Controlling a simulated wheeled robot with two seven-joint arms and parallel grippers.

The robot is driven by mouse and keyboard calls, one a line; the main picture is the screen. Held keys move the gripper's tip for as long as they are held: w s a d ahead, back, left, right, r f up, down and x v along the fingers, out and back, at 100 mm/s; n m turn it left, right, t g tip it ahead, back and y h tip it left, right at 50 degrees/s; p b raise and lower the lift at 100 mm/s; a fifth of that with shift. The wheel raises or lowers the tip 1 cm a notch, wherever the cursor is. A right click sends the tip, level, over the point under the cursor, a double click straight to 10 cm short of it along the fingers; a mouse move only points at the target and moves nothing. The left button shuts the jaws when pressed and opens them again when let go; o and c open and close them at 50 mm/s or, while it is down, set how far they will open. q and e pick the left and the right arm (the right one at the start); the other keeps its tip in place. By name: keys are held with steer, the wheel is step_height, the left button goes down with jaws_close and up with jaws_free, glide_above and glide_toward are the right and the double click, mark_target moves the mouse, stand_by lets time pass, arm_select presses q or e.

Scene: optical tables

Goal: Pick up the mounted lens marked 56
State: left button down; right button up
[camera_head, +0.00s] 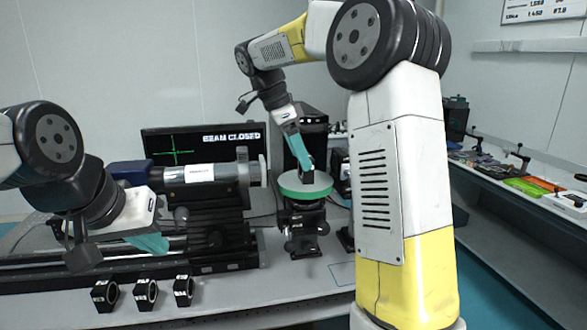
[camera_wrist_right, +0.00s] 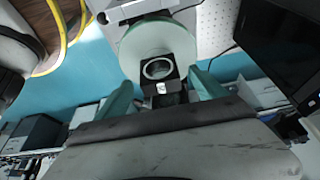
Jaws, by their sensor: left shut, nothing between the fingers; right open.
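A black mounted lens (camera_wrist_right: 158,71) stands on a round green-topped stage (camera_head: 290,189). In the right wrist view it lies between the two teal fingertips of my right gripper (camera_wrist_right: 160,80), which is open with gaps on both sides. In the head view this gripper (camera_head: 306,166) reaches down to the dark mount (camera_head: 308,178) from above. Three more black mounted lenses stand on the table at the front left: one (camera_head: 104,296), a second (camera_head: 145,295) and a third (camera_head: 183,291). Their white markings are too small to read surely. My left gripper (camera_head: 150,243) is shut and empty above them.
A long optical instrument with a grey cylinder (camera_head: 205,172) on a black rail stands behind the left lenses. A monitor (camera_head: 205,143) reads "BEAM CLOSED". A side bench (camera_head: 520,190) at the right holds trays and small parts. The front table top right of the lenses is clear.

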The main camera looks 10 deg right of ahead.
steer(key=x, duration=0.4)
steer(key=shift+d, duration=0.1)
steer(key=c, duration=1.6)
steer(key=shift+c, duration=0.4)
steer(key=shift+r, duration=0.15)
